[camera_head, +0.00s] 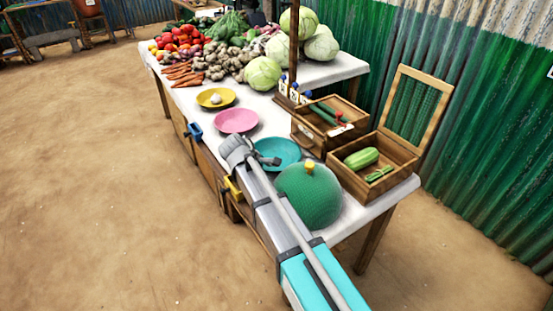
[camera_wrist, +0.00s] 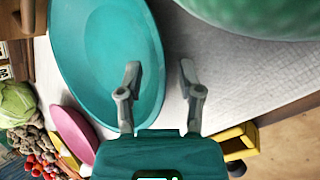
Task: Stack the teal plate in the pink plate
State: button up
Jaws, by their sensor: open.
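The teal plate (camera_head: 279,151) lies on the white table, just beyond the end of my arm in the head view. It fills the upper left of the wrist view (camera_wrist: 90,45). The pink plate (camera_head: 237,120) sits farther back on the table, apart from the teal plate, and looks empty. It also shows at the lower left of the wrist view (camera_wrist: 73,132). My gripper (camera_wrist: 158,75) is open and empty. In the wrist view one finger overlaps the teal plate and the other is outside its rim, over the table. I cannot tell whether either touches. The head view shows the gripper (camera_head: 268,161) beside the plate's near edge.
A green mesh dome (camera_head: 308,196) stands close to the teal plate. A yellow plate (camera_head: 216,97) holds a small pale item. Wooden boxes (camera_head: 372,165) stand at the right, vegetables at the back. A yellow handle (camera_head: 233,190) is on the table's front side.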

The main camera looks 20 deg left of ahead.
grip_shut()
jog(key=shift+r, duration=0.15)
dwell(0.5)
